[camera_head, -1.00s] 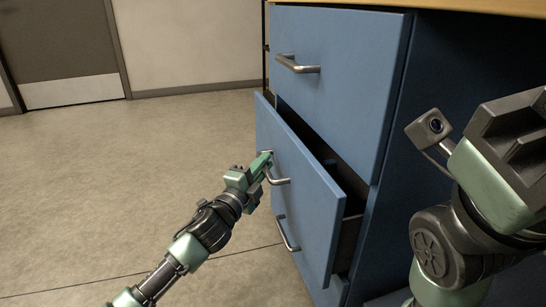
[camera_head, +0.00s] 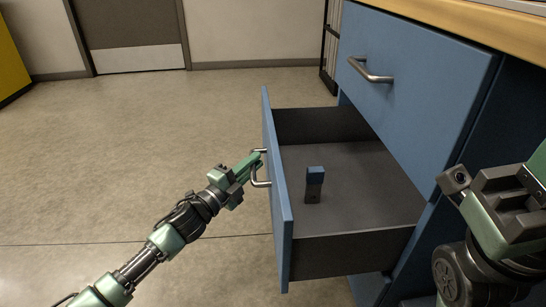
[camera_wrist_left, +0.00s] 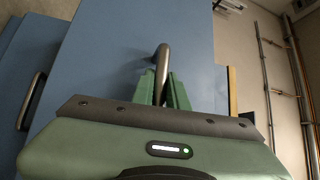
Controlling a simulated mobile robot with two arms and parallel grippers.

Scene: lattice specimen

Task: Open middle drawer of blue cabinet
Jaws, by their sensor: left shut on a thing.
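The blue cabinet (camera_head: 425,75) stands at the right. Its middle drawer (camera_head: 283,215) is pulled well out, with its dark grey inside showing. My left gripper (camera_head: 257,161) is shut on the middle drawer's metal handle (camera_head: 260,183). In the left wrist view the handle (camera_wrist_left: 162,56) stands between the two green fingers (camera_wrist_left: 163,88). My right gripper (camera_head: 512,190) is at the right edge, in front of the cabinet and apart from the drawer; its fingertips do not show clearly.
A small block (camera_head: 314,185) with a blue top and dark body stands in the drawer. The top drawer (camera_head: 410,80) is shut above it, with its own handle (camera_head: 370,71). The floor (camera_head: 150,130) to the left is clear. A yellow object (camera_head: 10,60) stands far left.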

